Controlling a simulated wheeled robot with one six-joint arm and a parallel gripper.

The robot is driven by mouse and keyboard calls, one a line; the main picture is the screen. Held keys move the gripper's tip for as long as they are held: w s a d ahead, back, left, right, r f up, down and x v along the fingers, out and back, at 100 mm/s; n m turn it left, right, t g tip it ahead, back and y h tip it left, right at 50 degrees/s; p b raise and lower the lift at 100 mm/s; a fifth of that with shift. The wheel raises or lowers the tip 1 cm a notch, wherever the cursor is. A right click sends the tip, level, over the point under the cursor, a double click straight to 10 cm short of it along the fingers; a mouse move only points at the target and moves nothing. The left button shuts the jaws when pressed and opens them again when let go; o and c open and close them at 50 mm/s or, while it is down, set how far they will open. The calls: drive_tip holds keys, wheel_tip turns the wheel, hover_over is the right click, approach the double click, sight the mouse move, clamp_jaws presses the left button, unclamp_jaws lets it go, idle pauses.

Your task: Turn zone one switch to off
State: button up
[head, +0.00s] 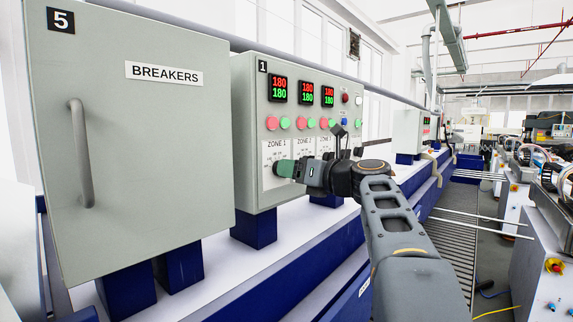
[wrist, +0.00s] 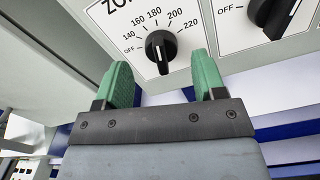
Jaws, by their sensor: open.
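The zone 1 switch (wrist: 160,48) is a black rotary knob on a white dial plate marked OFF, 140, 160, 180, 200 and 220. Its grip bar stands roughly upright in the wrist view, away from the OFF mark at its left; I cannot tell the exact setting. My gripper (wrist: 162,78) is open, its green fingers spread below and to either side of the knob, apparently not touching it. In the head view my gripper (head: 284,169) is at the ZONE 1 plate (head: 277,148) and hides the knob.
A second knob (wrist: 272,14) with its own OFF mark is close at the right. Control box 1 (head: 252,120) has displays and coloured buttons above the plates. The breakers cabinet (head: 140,170) with a protruding handle (head: 82,155) stands at the left.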

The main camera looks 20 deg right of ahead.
drive_tip(key=shift+p+x, duration=0.3)
drive_tip(key=shift+x, duration=1.2)
drive_tip(key=c, duration=0.9)
